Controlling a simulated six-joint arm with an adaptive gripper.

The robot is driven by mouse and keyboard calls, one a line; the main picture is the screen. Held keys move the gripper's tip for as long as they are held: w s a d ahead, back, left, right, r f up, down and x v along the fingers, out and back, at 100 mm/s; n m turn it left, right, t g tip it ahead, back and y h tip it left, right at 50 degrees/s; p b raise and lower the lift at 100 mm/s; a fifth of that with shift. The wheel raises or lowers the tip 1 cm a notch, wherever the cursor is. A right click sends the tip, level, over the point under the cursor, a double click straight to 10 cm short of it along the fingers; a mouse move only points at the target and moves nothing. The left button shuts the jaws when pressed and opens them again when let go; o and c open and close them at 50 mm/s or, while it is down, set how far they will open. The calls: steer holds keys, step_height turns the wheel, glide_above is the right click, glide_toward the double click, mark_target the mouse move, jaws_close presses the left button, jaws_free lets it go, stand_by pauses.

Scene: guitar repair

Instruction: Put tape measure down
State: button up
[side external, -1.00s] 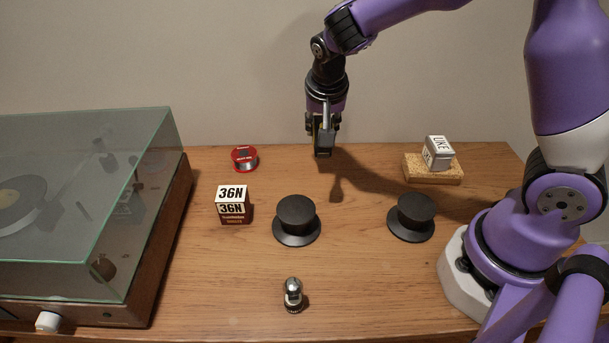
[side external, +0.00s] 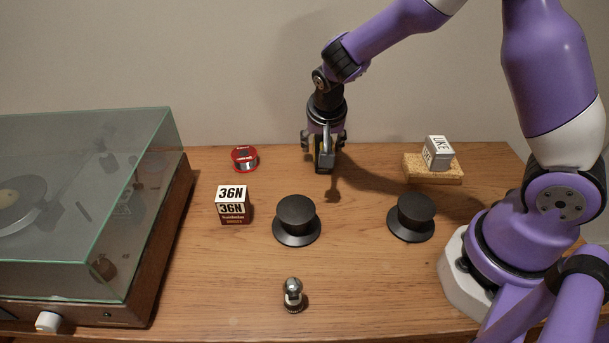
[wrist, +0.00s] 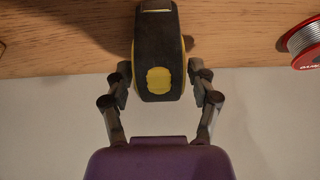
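The tape measure (wrist: 158,45) is black with yellow trim and a yellow patch, and it is between the two fingers of my gripper (wrist: 159,75) in the wrist view. The fingers press on it from both sides. In the side view my gripper (side external: 324,150) points down near the back of the wooden table, with the tape measure (side external: 323,165) at its tips, partly covered by the fingers. The tape measure looks low over the table, with a shadow in front of it. I cannot tell for sure whether it touches the wood.
A red solder spool (side external: 244,158) stands left of my gripper, also in the wrist view (wrist: 305,42). A 36N box (side external: 232,205), two black hat-shaped objects (side external: 297,219) (side external: 412,217) and a small metal piece (side external: 293,294) stand nearer. A covered turntable (side external: 150,255) fills the left.

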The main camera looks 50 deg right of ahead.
steer(key=shift+r, duration=0.15)
steer(key=v, duration=1.2)
steer(key=s+r+n+t+y, duration=0.2)
steer(key=s+r+n+y, duration=0.1)
steer(key=s+n, duration=0.6)
steer(key=s+r, duration=0.1)
steer(key=s, duration=0.3)
steer(key=shift+a, duration=0.25)
